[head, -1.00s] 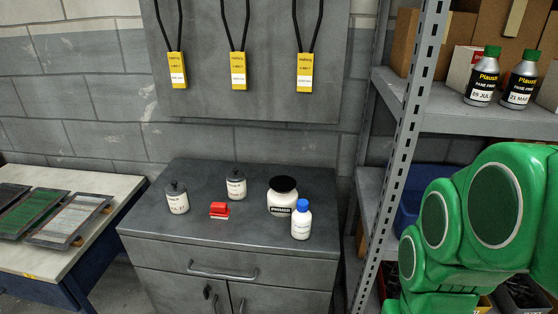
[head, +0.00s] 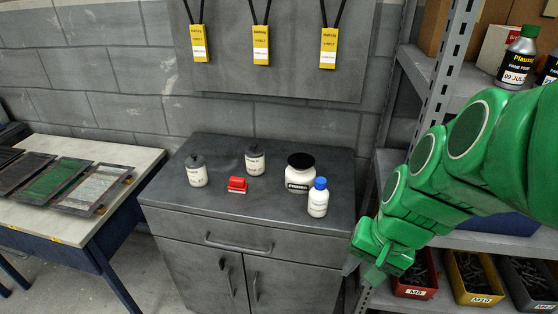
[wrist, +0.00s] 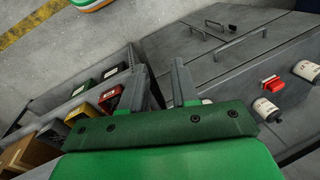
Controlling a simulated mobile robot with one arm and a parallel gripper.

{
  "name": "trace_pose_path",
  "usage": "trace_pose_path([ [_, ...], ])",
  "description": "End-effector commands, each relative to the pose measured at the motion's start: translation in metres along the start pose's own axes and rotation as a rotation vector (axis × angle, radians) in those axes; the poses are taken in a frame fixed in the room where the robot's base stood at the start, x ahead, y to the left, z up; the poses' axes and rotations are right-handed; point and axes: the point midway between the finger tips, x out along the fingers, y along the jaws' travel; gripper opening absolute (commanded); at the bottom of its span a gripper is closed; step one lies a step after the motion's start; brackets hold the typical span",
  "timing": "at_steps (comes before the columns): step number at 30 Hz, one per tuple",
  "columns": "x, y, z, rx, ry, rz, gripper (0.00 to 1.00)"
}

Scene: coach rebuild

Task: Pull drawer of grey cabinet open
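The grey cabinet (head: 170,222) stands against the wall. Its wide top drawer (head: 190,231) is closed, with a horizontal bar handle (head: 238,244). Two doors with upright handles are below it. In the wrist view the cabinet lies on its side at the upper right, with the drawer handle (wrist: 240,42) beyond my fingers. My gripper (wrist: 162,88) has its two grey fingers apart with nothing between them. In the head view my gripper (head: 362,268) is to the right of the cabinet, by the shelf, apart from the handle.
Jars, a white bottle with a blue cap (head: 318,199) and a red stamp-like item (head: 237,185) stand on the cabinet top. A metal shelf with bins (head: 414,280) is close on the right. A workbench (head: 88,222) is at left. Floor before the cabinet looks clear.

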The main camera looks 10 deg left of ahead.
Motion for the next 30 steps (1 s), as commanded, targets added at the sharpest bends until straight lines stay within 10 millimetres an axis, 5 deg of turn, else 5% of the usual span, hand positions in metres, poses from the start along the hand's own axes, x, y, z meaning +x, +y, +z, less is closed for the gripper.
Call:
trace_pose_path([
  [6,0.028,-0.024,-0.048,0.022,0.047,-0.02,0.29],
  [11,0.055,-0.022,-0.065,-0.085,0.039,0.061,0.29],
  [21,0.11,0.013,-0.073,-0.597,-0.115,0.389,0.29],
  [30,0.135,0.035,-0.092,-1.139,-0.338,0.698,0.29],
])
